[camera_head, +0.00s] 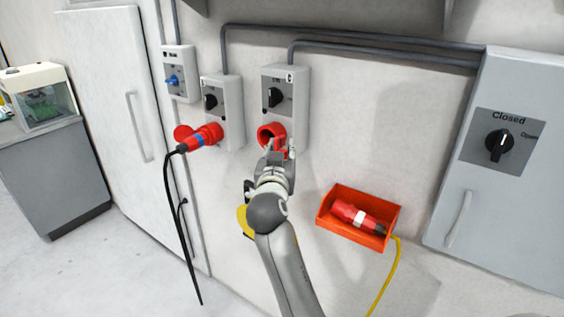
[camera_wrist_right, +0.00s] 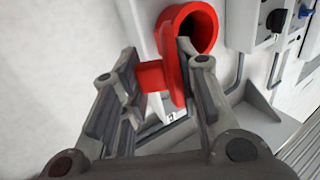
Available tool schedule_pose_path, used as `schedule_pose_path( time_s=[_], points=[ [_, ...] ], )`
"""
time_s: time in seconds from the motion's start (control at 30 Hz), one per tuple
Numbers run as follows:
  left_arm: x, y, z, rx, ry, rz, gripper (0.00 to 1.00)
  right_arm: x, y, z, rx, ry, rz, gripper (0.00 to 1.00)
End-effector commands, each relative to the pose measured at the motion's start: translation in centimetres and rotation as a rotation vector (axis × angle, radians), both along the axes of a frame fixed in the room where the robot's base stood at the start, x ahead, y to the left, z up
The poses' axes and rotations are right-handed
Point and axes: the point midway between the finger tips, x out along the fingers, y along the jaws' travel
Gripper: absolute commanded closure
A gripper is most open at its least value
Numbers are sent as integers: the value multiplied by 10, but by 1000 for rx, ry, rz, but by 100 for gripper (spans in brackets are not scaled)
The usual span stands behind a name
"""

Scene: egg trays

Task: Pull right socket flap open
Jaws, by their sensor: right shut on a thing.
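The right socket is a grey wall box (camera_head: 299,78) with a black switch and a red round socket (camera_head: 268,132) at its bottom. The red socket ring (camera_wrist_right: 202,22) shows in the wrist view, with its round opening visible. A red flap piece (camera_wrist_right: 153,76) sticks out beside the ring, between my fingers. My right gripper (camera_head: 279,148) is at the socket's lower right, shut on this flap; it also shows in the wrist view (camera_wrist_right: 155,80). The fingers hide part of the flap in the head view. My left gripper is not in view.
The left socket box (camera_head: 233,95) holds a red plug (camera_head: 203,136) with a black hanging cable. An orange bin (camera_head: 345,228) with a red-and-white plug (camera_head: 358,216) is on the wall at the lower right. A grey cabinet (camera_head: 462,190) with a switch stands at the right.

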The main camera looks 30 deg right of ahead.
Motion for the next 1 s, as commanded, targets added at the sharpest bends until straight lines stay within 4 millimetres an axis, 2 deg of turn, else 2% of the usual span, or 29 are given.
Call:
schedule_pose_path(
  time_s=[0.03, 0.1, 0.5, 0.53, 0.63, 1.0],
  points=[
    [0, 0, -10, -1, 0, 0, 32, -2, -5, -5, 4, -1, -35, 100],
    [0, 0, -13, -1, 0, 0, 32, -2, -5, -3, 4, 0, -59, 100],
    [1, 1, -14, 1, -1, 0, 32, -4, -6, 0, 0, 4, -84, 100],
    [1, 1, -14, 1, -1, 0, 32, -4, -6, 0, 0, 4, -85, 70],
    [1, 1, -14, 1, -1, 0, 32, -3, -5, 0, -1, 3, -83, 57],
    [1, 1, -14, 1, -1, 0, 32, -2, -2, 0, 0, 1, -75, 56]
  ],
)
